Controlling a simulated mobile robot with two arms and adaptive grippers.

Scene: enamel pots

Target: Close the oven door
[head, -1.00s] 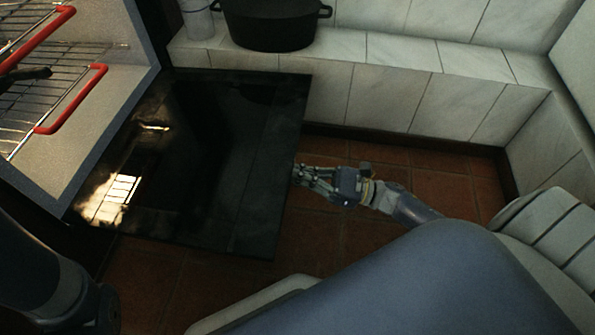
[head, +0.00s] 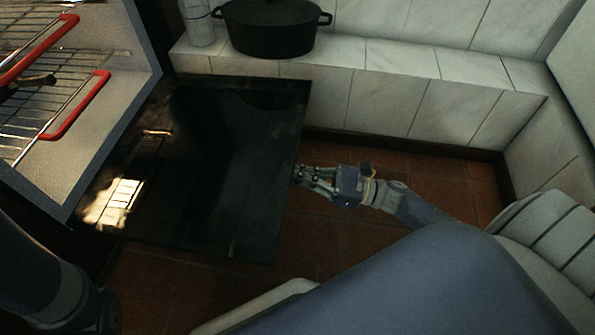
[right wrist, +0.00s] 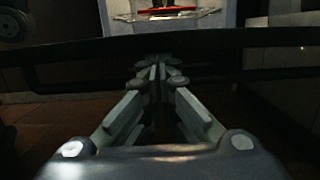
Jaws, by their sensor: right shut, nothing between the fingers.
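The oven door (head: 205,165) is a dark glossy panel that lies folded open, roughly flat, in front of the oven (head: 85,150) in the head view. My right gripper (head: 299,176) is at the door's outer right edge, low over the floor, with its fingers pointing left. In the right wrist view its fingers (right wrist: 155,72) are shut with nothing between them, and the door's dark edge (right wrist: 230,38) runs across just ahead. I cannot tell whether they touch. My left arm shows at the lower left of the head view, but its gripper is not visible.
Wire racks with red edge guards (head: 78,104) sit in the oven cavity. A black pot (head: 270,28) and a pale canister (head: 197,22) stand on the tiled ledge (head: 400,58) behind the door. Red floor tiles (head: 440,185) are clear on the right.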

